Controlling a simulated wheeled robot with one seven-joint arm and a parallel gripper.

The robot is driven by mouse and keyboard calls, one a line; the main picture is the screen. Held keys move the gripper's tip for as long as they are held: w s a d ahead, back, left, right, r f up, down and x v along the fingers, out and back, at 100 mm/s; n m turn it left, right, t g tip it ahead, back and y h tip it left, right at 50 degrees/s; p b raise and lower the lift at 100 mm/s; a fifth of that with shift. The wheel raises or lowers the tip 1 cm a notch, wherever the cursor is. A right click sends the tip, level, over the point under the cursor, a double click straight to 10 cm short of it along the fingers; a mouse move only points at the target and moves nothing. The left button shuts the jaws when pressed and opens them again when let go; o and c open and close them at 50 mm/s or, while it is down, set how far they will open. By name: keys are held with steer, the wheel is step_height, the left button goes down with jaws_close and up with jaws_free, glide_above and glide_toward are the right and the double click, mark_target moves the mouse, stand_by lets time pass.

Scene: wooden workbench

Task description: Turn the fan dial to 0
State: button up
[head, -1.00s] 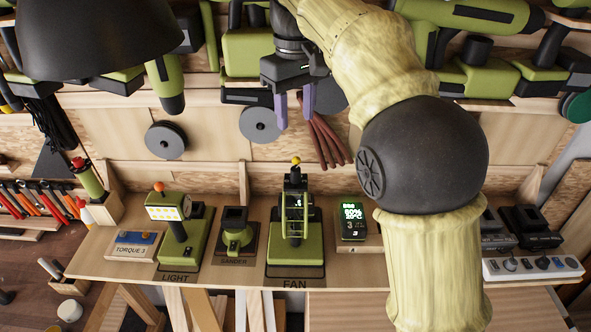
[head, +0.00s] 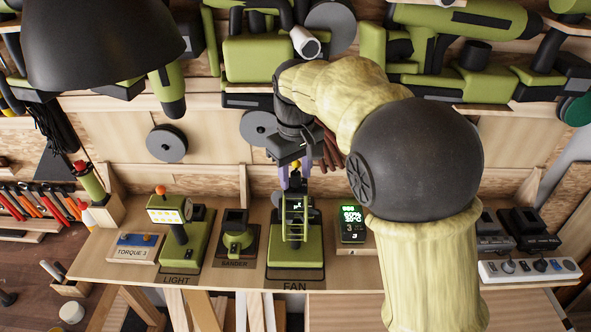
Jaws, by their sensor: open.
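The fan (head: 295,228) stands upright on its labelled base, a green and black body with a cage front, at the middle of the wooden shelf. A small yellow knob (head: 295,163) sits on top of it. My gripper (head: 294,182) points down at the fan's top, its two purple fingers apart, one on each side of the yellow knob. Whether the fingers touch the knob or the fan cannot be told. No dial numbers are legible on the fan.
Left of the fan stand the sander (head: 237,234), the light (head: 177,232) and the torque box (head: 133,246). A lit display (head: 351,222) stands on the right, close to my arm. Power tools hang on the wall behind.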

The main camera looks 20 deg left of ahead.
steer(key=shift+f, duration=0.15)
jaws_close()
steer(key=shift+n, duration=0.4)
steer(key=n+p, duration=0.1)
steer(key=n, duration=0.3)
steer(key=n+p, duration=0.1)
steer(key=n, duration=0.3)
steer(key=shift+n, duration=0.4)
steer(key=n+p, duration=0.2)
steer(key=n, duration=0.3)
steer(key=n+p, duration=0.2)
steer(key=n, duration=0.2)
steer(key=shift+n, duration=0.4)
